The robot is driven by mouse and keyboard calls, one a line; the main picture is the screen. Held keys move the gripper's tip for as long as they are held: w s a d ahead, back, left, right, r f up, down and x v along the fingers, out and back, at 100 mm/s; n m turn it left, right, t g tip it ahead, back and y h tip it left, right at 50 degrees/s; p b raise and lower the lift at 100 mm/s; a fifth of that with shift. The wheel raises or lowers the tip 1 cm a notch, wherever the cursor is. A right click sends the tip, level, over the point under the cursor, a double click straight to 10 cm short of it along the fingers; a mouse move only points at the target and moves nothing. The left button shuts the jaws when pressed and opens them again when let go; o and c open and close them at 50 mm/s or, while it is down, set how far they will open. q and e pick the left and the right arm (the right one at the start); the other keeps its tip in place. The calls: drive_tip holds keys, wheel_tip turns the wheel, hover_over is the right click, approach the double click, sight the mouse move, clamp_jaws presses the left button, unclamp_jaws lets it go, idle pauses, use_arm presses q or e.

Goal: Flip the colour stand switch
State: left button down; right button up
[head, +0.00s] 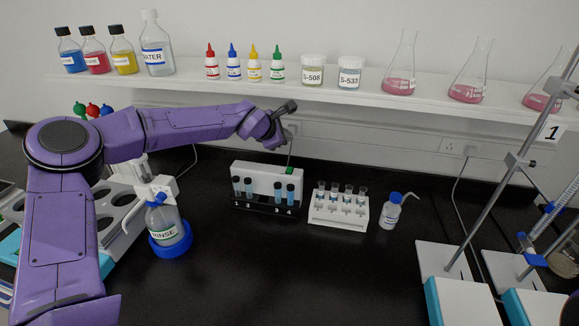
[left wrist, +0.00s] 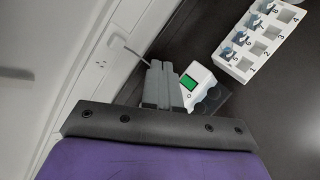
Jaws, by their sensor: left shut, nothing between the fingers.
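The colour stand (head: 266,177) is a white box on a black base, standing on the bench with blue tubes in front. Its green switch (head: 289,170) is on the top right; in the left wrist view the green switch (left wrist: 188,82) shows just beside the fingers. My left arm reaches over from the left, and its dark gripper (head: 282,110) is above and behind the stand in the head view. In the left wrist view the left gripper (left wrist: 160,66) is shut and empty. I cannot tell whether it touches the switch. My right gripper is not in view.
A white tube rack (head: 339,211) stands right of the colour stand, with a small wash bottle (head: 391,212) beyond it. The rinse bottle (head: 163,222) is to the left. A shelf (head: 300,88) with bottles and flasks runs above. The front middle bench is clear.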

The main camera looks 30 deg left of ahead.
use_arm(q)
drive_tip(key=b, duration=0.3)
hover_over(288, 170)
wheel_tip(288, 170, down, 5)
drive_tip(key=shift+d+r, duration=0.1)
drive_tip(key=shift+d, duration=0.05)
wheel_tip(288, 170, down, 5)
drive_tip(key=b, duration=0.3)
drive_tip(key=shift+b, duration=0.3)
drive_tip(key=shift+w, duration=0.1)
drive_tip(key=shift+s, duration=0.2)
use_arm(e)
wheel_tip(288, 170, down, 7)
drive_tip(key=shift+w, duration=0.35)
use_arm(q)
drive_tip(key=shift+w, duration=0.1)
drive_tip(key=shift+f, duration=0.45)
